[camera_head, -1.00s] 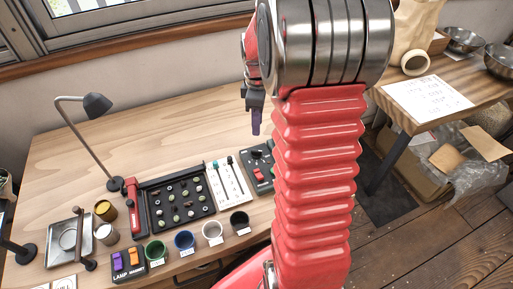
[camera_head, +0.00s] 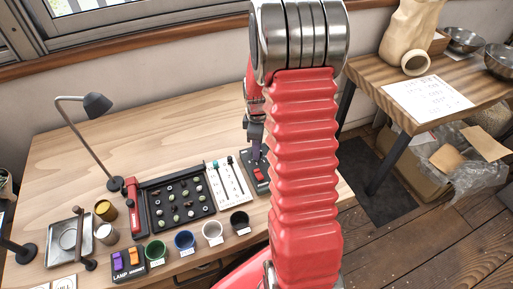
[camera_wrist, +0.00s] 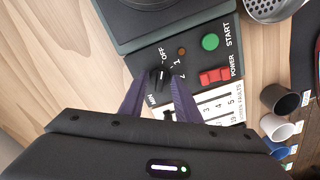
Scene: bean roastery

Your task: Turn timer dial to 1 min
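The dark control panel (camera_head: 247,182) lies on the wooden table, partly hidden by my arm in the head view. In the wrist view the panel (camera_wrist: 190,55) shows a small black timer dial (camera_wrist: 158,75) with "OFF", "1" and "MIN" marks around it. The dial's exact setting is too small to read. My gripper (camera_wrist: 158,82) is open, its two purple fingers spread with their tips at either side of the dial; I cannot tell whether they touch it. My gripper (camera_head: 257,152) also shows over the panel in the head view.
A green START button (camera_wrist: 210,42) and red POWER switch (camera_wrist: 214,76) sit beside the dial. A white slider card (camera_head: 228,183), a sample tray (camera_head: 176,199) and several cups, including a black one (camera_head: 240,222), stand nearby. The table's back is clear.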

